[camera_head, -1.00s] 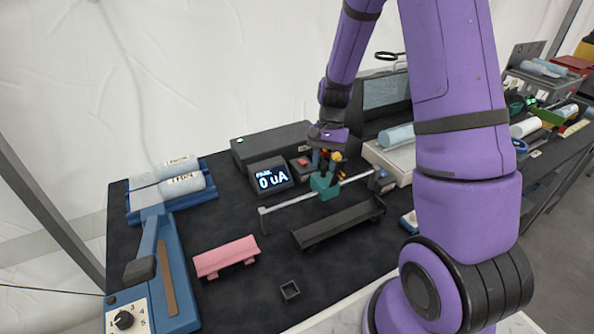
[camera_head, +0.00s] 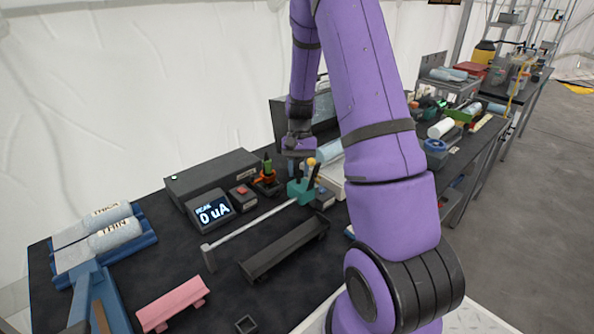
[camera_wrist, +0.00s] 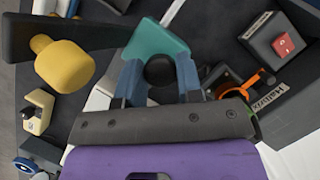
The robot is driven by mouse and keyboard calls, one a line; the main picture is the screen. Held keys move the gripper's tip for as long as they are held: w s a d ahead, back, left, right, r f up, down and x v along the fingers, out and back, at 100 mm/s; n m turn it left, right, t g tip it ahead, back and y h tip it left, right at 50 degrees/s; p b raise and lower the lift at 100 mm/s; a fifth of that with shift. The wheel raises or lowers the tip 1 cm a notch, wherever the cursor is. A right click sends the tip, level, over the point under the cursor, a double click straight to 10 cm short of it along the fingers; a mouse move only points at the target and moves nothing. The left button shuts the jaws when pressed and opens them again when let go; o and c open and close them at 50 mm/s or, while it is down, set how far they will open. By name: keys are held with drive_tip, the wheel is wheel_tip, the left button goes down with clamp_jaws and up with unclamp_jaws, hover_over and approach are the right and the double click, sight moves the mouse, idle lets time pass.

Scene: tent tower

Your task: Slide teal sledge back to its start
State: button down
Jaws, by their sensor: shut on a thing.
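The teal sledge (camera_head: 297,193) sits on a pale rail (camera_head: 255,226), at the rail's far right end, close beside a small grey end block (camera_head: 322,199). In the wrist view the sledge (camera_wrist: 156,39) shows its teal top with a round black knob (camera_wrist: 160,70). My gripper (camera_wrist: 160,78) has its blue-grey fingers on both sides of this knob and is shut on it. In the head view my gripper (camera_head: 298,172) reaches down from above onto the sledge; the fingertips are small there.
A meter reading 0 uA (camera_head: 214,213) and a red-buttoned box (camera_head: 242,196) stand behind the rail. A dark trough (camera_head: 285,250) lies in front. In the wrist view, a yellow knob (camera_wrist: 65,66) is close left of the fingers. A pink holder (camera_head: 172,303) lies at front left.

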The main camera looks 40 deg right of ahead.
drive_tip(key=c, duration=0.8)
unclamp_jaws()
drive_tip(key=shift+d, duration=0.4)
drive_tip(key=shift+a, duration=0.1)
drive_tip(key=shift+r, duration=0.15)
drive_tip(key=v, duration=1)
drive_tip(key=shift+w+r, duration=0.1)
drive_tip(key=shift+r, duration=0.2)
